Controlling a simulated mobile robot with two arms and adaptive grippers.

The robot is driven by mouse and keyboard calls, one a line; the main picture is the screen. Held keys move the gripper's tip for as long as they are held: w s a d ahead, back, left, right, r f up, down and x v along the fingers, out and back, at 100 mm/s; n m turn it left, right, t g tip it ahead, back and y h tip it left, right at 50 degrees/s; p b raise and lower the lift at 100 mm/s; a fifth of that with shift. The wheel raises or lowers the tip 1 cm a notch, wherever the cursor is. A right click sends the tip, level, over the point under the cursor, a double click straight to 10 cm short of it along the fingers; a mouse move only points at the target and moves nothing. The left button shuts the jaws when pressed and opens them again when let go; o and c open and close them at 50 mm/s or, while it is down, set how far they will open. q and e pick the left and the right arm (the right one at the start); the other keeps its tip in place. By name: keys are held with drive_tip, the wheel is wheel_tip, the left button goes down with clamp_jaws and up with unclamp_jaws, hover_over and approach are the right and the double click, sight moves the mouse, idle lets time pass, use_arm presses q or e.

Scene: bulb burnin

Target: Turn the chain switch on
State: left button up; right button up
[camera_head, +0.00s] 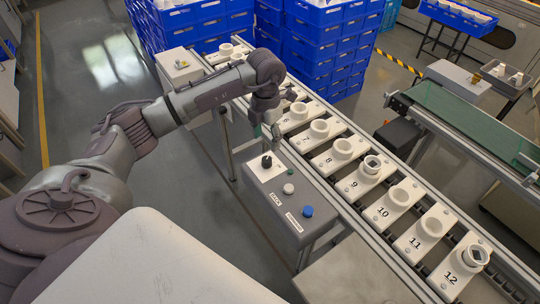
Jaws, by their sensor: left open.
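A grey control box (270,202) stands beside the conveyor in the middle of the view. A black knob (267,161) sits on a white plate at its far end; I cannot make out which way it is turned. A white button (288,188) and a blue button (307,211) follow nearer to me, with labels beside them. My left arm comes in from the left, and my left gripper (274,131) points down just beyond the knob, apart from it. It is open; its fingers are small and partly hidden. My right gripper is not in view.
The conveyor chain (350,190) carries numbered white plates with round sockets; some sockets hold dark-topped pieces. Blue crates (325,50) are stacked behind. A green belt (465,115) runs at the right. A grey surface (355,275) lies near the front.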

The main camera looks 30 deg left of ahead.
sight(267, 159)
use_arm(q)
wheel_tip(267, 159, down, 9)
drive_tip(key=shift+r+p, duration=0.1)
drive_tip(key=shift+p, duration=0.35)
clamp_jaws()
drive_tip(key=shift+m+b, duration=1.25)
drive_tip(key=shift+m, duration=0.15)
drive_tip(key=m+b, duration=0.2)
drive_tip(key=m, duration=0.1)
drive_tip(key=shift+m+b, duration=0.3)
drive_tip(key=m+b, duration=0.2)
drive_tip(key=m, duration=0.1)
drive_tip(key=shift+m, duration=0.3)
drive_tip(key=shift+m+b, duration=1.2)
drive_tip(key=shift+m, duration=0.7)
